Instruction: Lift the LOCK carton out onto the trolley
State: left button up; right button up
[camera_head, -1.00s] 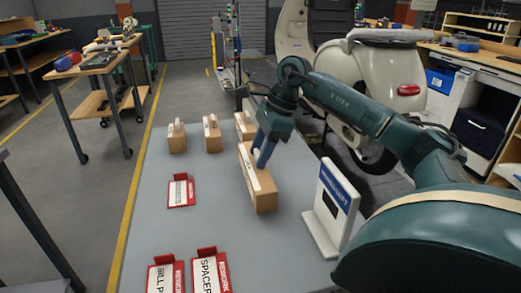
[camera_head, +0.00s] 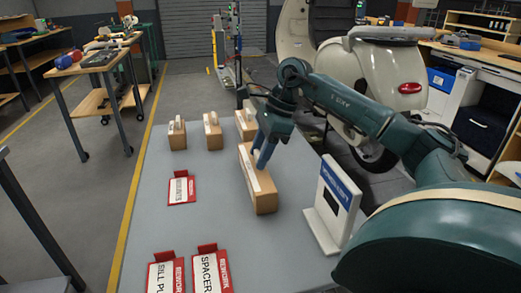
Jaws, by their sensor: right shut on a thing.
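A long brown carton (camera_head: 265,203) with a white strip along its top stands on a grey surface (camera_head: 215,225). My right gripper (camera_head: 262,158) is at its top, shut on it; the grip itself is partly hidden by the fingers. I see no gap between the carton and the surface. Three smaller cartons stand behind it: one at the left (camera_head: 177,142), one in the middle (camera_head: 213,143), and one (camera_head: 241,130) partly hidden by my right arm. No LOCK lettering is readable on any carton. My left gripper is not in view.
A white and blue sign stand (camera_head: 334,205) is right of the carton. A wheeled workbench (camera_head: 100,62) stands at left.

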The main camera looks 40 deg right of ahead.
dwell(0.3)
jog(key=o, duration=1.3)
jog(key=shift+o, duration=0.2)
jog(key=p+v, duration=0.1)
jog(key=v, duration=1.2)
jog(key=shift+p, duration=0.3)
jog(key=shift+d, duration=0.1)
